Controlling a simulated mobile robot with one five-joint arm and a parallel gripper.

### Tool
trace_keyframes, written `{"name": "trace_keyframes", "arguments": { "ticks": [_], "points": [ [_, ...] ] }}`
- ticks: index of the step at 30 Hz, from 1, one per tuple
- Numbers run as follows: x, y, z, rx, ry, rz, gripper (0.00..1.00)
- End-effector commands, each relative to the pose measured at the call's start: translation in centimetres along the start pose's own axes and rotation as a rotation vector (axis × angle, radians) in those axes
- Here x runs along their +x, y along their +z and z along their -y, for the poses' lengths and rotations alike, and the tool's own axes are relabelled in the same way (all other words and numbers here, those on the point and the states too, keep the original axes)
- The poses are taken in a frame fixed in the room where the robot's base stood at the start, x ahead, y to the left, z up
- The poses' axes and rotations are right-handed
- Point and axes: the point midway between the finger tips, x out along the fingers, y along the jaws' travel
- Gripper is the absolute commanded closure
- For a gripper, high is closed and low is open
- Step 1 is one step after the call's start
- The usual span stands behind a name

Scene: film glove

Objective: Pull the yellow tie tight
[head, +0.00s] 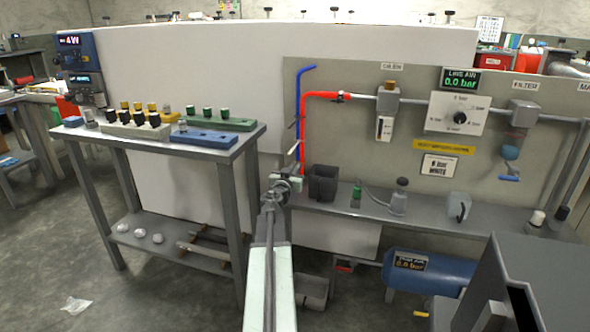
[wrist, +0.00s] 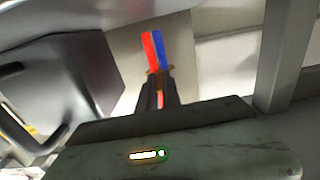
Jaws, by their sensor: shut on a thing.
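A red hose (head: 301,130) and a blue hose (head: 297,95) hang down close together at the left end of the grey panel. In the wrist view the red hose (wrist: 150,50) and blue hose (wrist: 159,47) lie side by side just beyond my fingertips. A small yellow-brown band, which looks like the yellow tie (wrist: 158,71), shows at the fingertips, across the hoses. My gripper (wrist: 158,80) is shut on it. In the head view my gripper (head: 294,178) is at the hoses' lower end. How tightly the tie goes around them cannot be told.
A dark bin (head: 323,184) stands on the shelf just right of my gripper. A grey table (head: 228,153) with blocks and knobs stands to the left.

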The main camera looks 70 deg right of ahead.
Motion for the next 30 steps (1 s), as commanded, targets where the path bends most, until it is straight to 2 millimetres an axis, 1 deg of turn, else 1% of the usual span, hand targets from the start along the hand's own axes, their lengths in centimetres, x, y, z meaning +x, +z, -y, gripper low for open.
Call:
{"name": "trace_keyframes", "arguments": {
  "ticks": [5, 8, 12, 15, 23, 24, 25, 26, 30],
  "points": [
    [-0.3, 0.0, 0.0, 0.000, -0.001, 0.000, 1.00],
    [-1.6, 0.0, 0.0, 0.000, -0.002, 0.000, 1.00],
    [-4.3, 0.0, -0.1, 0.000, -0.001, 0.000, 1.00],
    [-5.5, 0.0, 0.0, 0.000, -0.001, 0.000, 1.00],
    [-5.5, 0.0, 0.0, 0.000, -0.001, 0.000, 1.00],
    [-5.4, 0.0, 0.0, 0.000, -0.001, 0.000, 0.83],
    [-5.4, 0.0, 0.0, 0.000, -0.001, 0.000, 0.75],
    [-5.4, 0.0, 0.0, 0.000, -0.001, 0.000, 0.69],
    [-5.4, 0.0, 0.0, 0.000, -0.001, 0.000, 0.69]
  ]
}}
